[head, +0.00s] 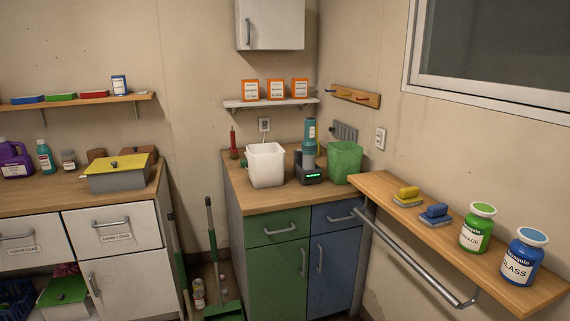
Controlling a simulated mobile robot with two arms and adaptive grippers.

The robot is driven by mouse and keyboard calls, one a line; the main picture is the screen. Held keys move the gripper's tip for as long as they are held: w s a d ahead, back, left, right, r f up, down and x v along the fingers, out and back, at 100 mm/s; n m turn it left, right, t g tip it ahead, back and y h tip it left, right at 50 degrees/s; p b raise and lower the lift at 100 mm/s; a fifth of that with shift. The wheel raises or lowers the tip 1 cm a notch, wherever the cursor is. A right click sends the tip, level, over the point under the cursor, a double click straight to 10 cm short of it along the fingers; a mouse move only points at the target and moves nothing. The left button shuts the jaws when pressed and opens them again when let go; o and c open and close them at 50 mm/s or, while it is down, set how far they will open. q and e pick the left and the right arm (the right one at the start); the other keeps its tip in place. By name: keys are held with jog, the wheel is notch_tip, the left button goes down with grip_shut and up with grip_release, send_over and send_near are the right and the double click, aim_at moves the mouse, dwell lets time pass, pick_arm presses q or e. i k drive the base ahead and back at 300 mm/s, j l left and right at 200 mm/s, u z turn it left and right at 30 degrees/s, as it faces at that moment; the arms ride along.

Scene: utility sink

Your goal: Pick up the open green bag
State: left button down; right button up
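The open green bag (345,161) stands upright on the wooden top of the corner cabinet, near its right end. Its mouth faces up and its sides look slightly crumpled. It stands to the right of a dark device carrying a teal container. The wall is behind it, and the wooden shelf comes close in front of it on the right. Neither of my grippers is in view.
A white bin (266,165) and the dark device (309,167) share the corner cabinet top (285,200). The right shelf (385,190) holds two brushes and two jars, with a metal rail (412,262) below. A green broom (212,228) leans left of the cabinet.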

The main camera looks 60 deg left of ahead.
aim_at(344, 158)
jog(key=u, duration=1.75)
jog(key=i+j+z, duration=0.15)
jog(key=i, duration=0.3)
jog(key=i+j+z, duration=0.15)
jog(key=i, duration=0.3)
